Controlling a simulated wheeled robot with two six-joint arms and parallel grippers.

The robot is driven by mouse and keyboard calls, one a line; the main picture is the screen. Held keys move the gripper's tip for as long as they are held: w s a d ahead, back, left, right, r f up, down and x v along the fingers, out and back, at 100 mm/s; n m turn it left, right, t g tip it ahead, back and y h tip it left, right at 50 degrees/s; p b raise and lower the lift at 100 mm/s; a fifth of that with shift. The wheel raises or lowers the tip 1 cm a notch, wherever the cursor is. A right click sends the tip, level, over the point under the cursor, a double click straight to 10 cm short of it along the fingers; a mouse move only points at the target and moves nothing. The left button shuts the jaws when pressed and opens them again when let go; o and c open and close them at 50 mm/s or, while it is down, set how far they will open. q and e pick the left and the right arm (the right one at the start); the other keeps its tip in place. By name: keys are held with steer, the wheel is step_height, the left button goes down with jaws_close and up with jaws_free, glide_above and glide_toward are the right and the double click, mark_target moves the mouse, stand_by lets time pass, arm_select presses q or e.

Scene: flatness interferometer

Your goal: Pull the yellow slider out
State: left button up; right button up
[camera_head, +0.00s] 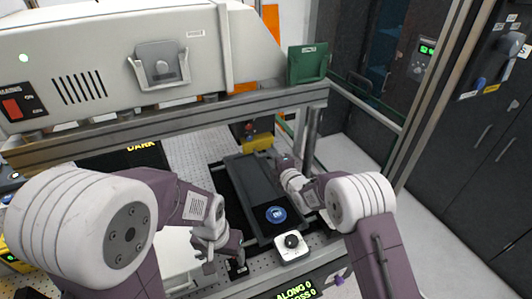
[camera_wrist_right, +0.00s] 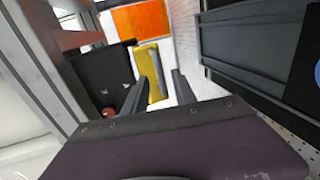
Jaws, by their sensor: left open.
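The yellow slider (camera_head: 258,142) is a small yellow block at the back end of the dark rail unit in the head view. In the right wrist view the yellow slider (camera_wrist_right: 146,60) stands ahead of the fingers, partly behind the left one in the picture. My right gripper (camera_wrist_right: 160,76) is open, with nothing between its fingers. In the head view my right gripper (camera_head: 281,160) is over the right side of the dark unit, nearer than the slider and apart from it. My left gripper (camera_head: 238,268) is open and low near the front edge, left of the white dial box.
A dark flat unit (camera_head: 250,178) with a blue round emblem (camera_head: 276,214) lies below my right arm. A white box with a black knob (camera_head: 291,243) stands in front. A grey beam (camera_head: 170,124) carrying a large beige housing (camera_head: 110,60) crosses above. A red knob (camera_wrist_right: 108,113) is near the slider.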

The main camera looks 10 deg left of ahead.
mark_target(254, 139)
steer(key=shift+x, duration=2)
jaws_close()
